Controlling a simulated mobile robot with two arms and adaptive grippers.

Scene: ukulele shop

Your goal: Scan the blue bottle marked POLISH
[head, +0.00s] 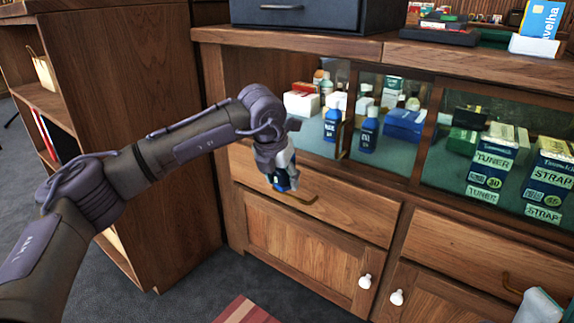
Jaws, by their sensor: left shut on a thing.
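Two more blue bottles, one on the left (332,124) and one on the right (368,133), stand upright in the display compartment behind and to the right of the gripper. Their labels are too small to read.
The wooden counter (310,46) has a dark box (300,14) and a blue card in a white holder (535,45) on top. TUNER (492,160) and STRAP (548,172) boxes fill the right compartment. A shelf unit (130,110) stands left. A pale item (540,306) is cut off lower right.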

